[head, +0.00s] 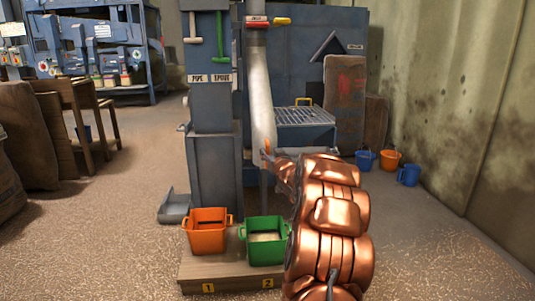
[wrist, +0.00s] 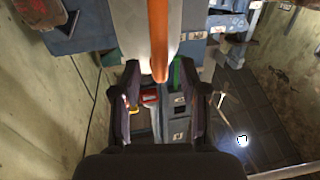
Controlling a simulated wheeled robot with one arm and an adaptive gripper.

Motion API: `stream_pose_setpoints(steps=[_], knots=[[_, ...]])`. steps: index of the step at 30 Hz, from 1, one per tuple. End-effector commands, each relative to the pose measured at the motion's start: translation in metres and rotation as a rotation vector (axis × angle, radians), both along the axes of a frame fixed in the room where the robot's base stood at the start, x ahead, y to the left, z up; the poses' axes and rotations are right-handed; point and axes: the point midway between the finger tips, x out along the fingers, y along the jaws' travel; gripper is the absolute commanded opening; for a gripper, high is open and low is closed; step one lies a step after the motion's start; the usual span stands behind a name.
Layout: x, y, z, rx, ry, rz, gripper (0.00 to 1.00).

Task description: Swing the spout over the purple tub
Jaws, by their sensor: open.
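The pale spout (head: 261,100) hangs down beside the blue-grey elevator column in the head view, its lower end above and near the green tub (head: 266,250). An orange handle (wrist: 158,40) on the spout (wrist: 132,25) points toward my gripper in the wrist view. My gripper (wrist: 165,100) is open, with the handle's tip just ahead of the gap between its fingers. In the head view my gripper (head: 272,160) is by the spout's lower end, partly hidden by my arm. The purple tub is not visible; my arm covers the area right of the green tub.
An orange tub (head: 208,231) stands left of the green one on a low wooden platform (head: 225,278) marked 1 and 2. Small levers (head: 219,38) are on the column above. Sacks and blue and orange buckets (head: 389,160) stand at right.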

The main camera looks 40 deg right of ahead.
Motion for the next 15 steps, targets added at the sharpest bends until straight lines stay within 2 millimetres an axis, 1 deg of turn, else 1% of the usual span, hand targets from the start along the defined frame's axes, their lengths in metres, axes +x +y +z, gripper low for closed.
stream_pose_setpoints(steps=[2, 6, 15], knots=[[0.008, -0.003, -0.004, 0.001, 0.002, 0.000, 0.43], [0.018, -0.009, -0.002, 0.000, -0.001, 0.000, 0.43], [0.028, -0.013, -0.002, 0.002, 0.001, 0.000, 0.43]])
